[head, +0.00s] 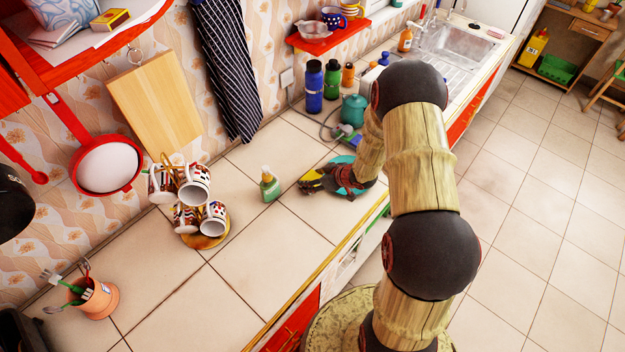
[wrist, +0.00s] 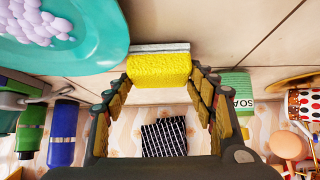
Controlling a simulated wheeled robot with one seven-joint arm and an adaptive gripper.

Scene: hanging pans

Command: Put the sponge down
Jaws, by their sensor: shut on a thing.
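The sponge (wrist: 158,69) is yellow with a pale grey layer along one side. In the wrist view it sits between the tips of my gripper (wrist: 161,82), which is shut on it. In the head view my gripper (head: 312,183) is low over the tiled counter (head: 277,235), just right of the green soap bottle (head: 269,186). The sponge is hard to tell from the yellow finger pads there. I cannot tell whether it touches the counter.
A teal plate (wrist: 95,48) with lilac foam (wrist: 40,22) lies beside the sponge. The mug rack (head: 205,240) stands to the left. Blue (head: 314,88) and green (head: 332,80) bottles stand behind. The counter in front of the soap bottle is clear.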

